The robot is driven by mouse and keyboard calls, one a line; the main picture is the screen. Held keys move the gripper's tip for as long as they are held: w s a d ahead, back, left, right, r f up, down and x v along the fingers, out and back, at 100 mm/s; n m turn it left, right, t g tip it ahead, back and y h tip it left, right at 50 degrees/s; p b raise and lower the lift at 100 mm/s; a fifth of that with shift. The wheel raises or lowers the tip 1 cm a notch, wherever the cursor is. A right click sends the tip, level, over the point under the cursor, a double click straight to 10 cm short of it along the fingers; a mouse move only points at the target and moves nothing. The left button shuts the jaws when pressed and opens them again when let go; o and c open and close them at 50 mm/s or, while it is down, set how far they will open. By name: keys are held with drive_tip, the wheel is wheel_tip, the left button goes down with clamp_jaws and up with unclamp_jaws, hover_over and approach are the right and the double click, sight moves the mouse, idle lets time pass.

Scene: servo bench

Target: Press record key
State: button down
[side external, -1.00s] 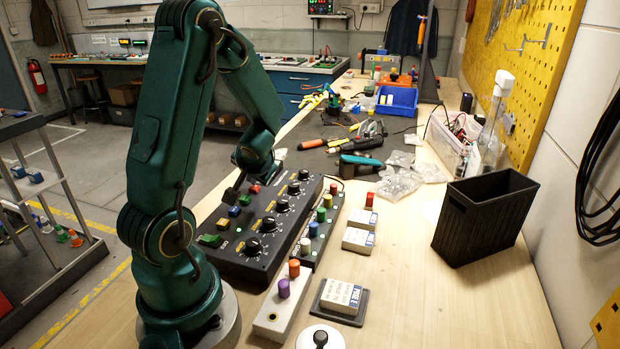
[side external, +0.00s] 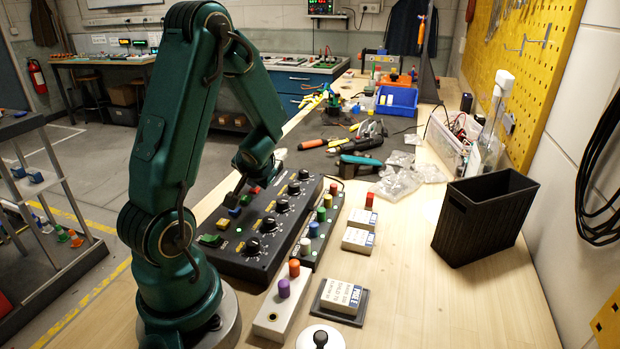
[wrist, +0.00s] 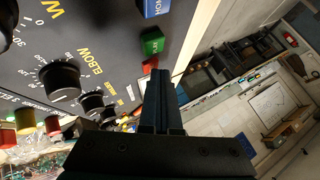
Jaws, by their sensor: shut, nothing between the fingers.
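A black control box (side external: 262,232) with knobs and a row of coloured keys lies on the bench. Its red key (side external: 255,189) is at the far end of the row, and it shows partly hidden behind my fingers in the wrist view (wrist: 149,66). The green key (wrist: 152,42) and the blue key (wrist: 156,8) sit beside it. I cannot read a record label. My gripper (side external: 235,193) is shut and empty, low over the far end of the key row. In the wrist view its fingertips (wrist: 157,73) overlap the red key's edge; I cannot tell whether they touch.
A narrow strip (side external: 318,240) with coloured buttons lies right of the box. White labelled blocks (side external: 358,240), a grey block with purple and orange pegs (side external: 275,312) and a black bin (side external: 485,218) stand further right. Bench between the blocks and bin is clear.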

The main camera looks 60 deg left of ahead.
sight(254, 194)
drive_tip(key=shift+r, duration=0.9)
wheel_tip(254, 194, up, 5)
idle(0.5)
idle(0.5)
